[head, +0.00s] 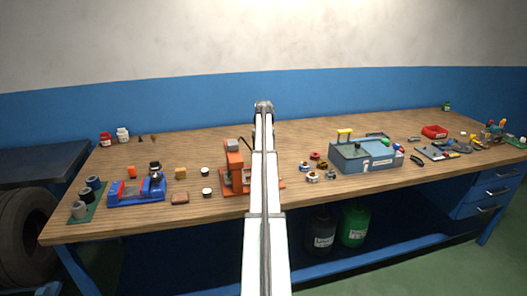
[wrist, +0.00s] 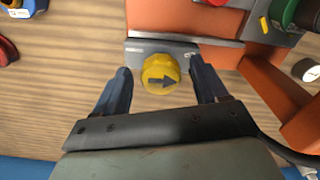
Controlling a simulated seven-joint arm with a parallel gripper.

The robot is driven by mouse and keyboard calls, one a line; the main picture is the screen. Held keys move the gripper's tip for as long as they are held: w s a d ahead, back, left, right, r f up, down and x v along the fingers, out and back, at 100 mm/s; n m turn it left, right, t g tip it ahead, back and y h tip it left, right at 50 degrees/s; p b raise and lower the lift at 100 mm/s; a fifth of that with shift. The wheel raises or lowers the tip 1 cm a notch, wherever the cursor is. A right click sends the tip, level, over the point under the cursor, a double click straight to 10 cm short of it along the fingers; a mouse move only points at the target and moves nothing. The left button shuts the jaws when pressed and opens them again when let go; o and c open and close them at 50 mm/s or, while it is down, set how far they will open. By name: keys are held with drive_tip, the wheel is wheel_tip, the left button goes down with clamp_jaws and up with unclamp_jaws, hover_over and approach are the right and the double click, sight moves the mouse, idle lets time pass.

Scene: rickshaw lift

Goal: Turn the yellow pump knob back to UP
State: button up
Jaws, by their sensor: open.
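The yellow pump knob (wrist: 161,75) shows in the wrist view, mounted on a grey plate at the edge of an orange machine (wrist: 180,18). A dark arrow on its face points to the right in that view. My gripper (wrist: 164,82) is open, with one blue-grey finger on each side of the knob. I cannot tell whether either finger touches it. In the head view the orange machine (head: 234,170) stands mid-bench, and my arm hides its right part, the knob and the gripper.
Red and green round parts (wrist: 283,12) sit at the machine's upper right in the wrist view. Small rolls (head: 312,177) lie between toolbox and machine.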

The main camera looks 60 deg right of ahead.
drive_tip(key=shift+r, duration=0.1)
wheel_tip(320, 180, up, 14)
idle(0.6)
drive_tip(key=shift+w+f, duration=0.1)
drive_tip(key=shift+f, duration=0.1)
idle(0.3)
